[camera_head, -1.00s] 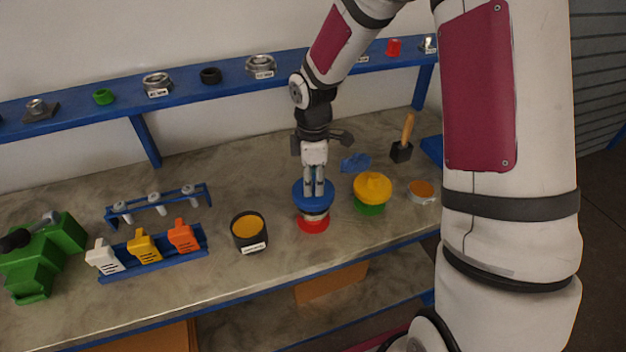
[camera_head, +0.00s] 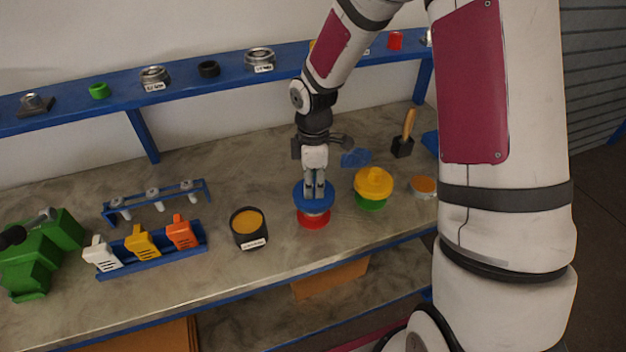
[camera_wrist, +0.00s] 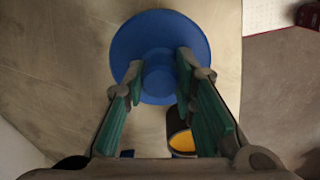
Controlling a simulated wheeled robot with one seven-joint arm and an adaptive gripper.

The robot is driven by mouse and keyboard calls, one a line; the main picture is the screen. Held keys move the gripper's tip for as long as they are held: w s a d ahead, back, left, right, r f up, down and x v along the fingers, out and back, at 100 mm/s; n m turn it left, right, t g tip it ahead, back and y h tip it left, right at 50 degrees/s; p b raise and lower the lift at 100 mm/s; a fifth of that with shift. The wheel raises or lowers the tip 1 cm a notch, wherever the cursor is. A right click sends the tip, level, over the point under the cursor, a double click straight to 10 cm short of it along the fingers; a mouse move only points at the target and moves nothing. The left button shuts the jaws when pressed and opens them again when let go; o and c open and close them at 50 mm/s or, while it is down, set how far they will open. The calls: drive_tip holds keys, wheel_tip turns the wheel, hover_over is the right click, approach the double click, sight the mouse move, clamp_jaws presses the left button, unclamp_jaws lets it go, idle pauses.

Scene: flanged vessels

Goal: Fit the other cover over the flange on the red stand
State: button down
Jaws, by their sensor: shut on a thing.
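The blue cover (camera_head: 301,199) is a round disc with a knob, over the red stand (camera_head: 314,222) on the bench. My gripper (camera_head: 315,192) points down and is shut on its knob. In the wrist view the blue cover (camera_wrist: 195,37) is between and beyond the fingertips of my gripper (camera_wrist: 160,72). A strip of the silver flange (camera_head: 316,212) shows between cover and stand. The cover looks roughly level and centred; I cannot tell whether it touches the flange. The yellow cover (camera_head: 373,182) sits on the green stand (camera_head: 371,204) to the right.
A black cup with amber contents (camera_head: 249,240) stands left of the red stand. A blue rack with coloured clips (camera_head: 150,262) is further left. A small amber-topped dish (camera_head: 424,188) and a brush (camera_head: 404,145) are right. The bench front edge is close.

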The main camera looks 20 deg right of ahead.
drive_tip(key=shift+f+b, duration=0.35)
drive_tip(key=shift+f, duration=0.6)
drive_tip(key=c, duration=1.2)
unclamp_jaws()
drive_tip(key=shift+c, duration=0.2)
drive_tip(key=shift+r, duration=0.1)
wheel_tip(320, 180, up, 11)
drive_tip(key=shift+f, duration=0.1)
drive_tip(key=s+r+m+t+h, duration=0.1)
drive_tip(key=s+r+m+t, duration=0.1)
drive_tip(key=s+r+m, duration=0.85)
drive_tip(key=s+r+m+t+y, duration=0.1)
drive_tip(key=s+r+m+t, duration=0.2)
drive_tip(key=s+r, duration=0.4)
drive_tip(key=s+m, duration=0.1)
drive_tip(key=s, duration=0.3)
drive_tip(key=shift+t, duration=0.3)
